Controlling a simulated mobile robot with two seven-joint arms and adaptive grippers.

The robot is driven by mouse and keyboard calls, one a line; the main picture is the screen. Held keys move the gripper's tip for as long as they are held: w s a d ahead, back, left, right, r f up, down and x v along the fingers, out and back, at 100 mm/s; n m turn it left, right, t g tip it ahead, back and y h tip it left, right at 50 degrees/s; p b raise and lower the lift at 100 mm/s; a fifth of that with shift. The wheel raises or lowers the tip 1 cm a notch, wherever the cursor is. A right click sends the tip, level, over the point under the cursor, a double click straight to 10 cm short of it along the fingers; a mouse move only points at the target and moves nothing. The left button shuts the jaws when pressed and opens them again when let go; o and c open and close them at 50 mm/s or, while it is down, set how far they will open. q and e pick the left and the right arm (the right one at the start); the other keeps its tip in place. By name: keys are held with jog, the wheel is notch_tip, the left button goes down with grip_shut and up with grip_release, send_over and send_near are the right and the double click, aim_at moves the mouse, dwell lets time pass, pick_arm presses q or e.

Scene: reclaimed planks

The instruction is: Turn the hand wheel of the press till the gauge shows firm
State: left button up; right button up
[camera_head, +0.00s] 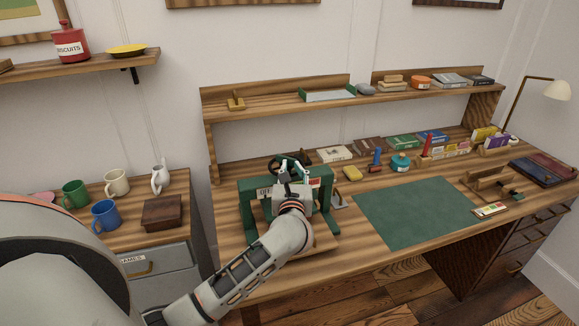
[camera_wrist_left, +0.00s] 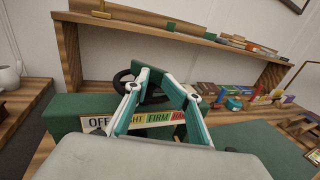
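The green press (camera_head: 249,207) stands at the left end of the workbench. Its dark hand wheel (camera_head: 276,162) is on top and also shows behind the fingers in the left wrist view (camera_wrist_left: 122,80). The gauge strip (camera_wrist_left: 158,118) reads OFF, a partly covered word ending in GHT, FIRM on green, and a partly covered red band. I cannot make out a pointer on it. My left gripper (camera_head: 289,172) is at the wheel. Its fingers (camera_wrist_left: 156,75) lean together with part of the wheel between them; whether they grip it is unclear. My right gripper is out of view.
A raised shelf (camera_head: 265,108) runs along the back of the bench. A green mat (camera_head: 415,212) lies clear right of the press, with a yellow block (camera_head: 352,174) near it. Mugs (camera_head: 105,217) and a brown box (camera_head: 162,213) stand on the cabinet at left.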

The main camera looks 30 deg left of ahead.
pick_arm(q)
jog(key=shift+s+d, duration=0.4)
jog(key=shift+d, duration=0.45)
jog(key=shift+s+d, duration=0.4)
jog(key=shift+d, duration=0.4)
jog(key=shift+s+d, duration=0.4)
jog(key=shift+d, duration=0.45)
jog(key=v, duration=1.2)
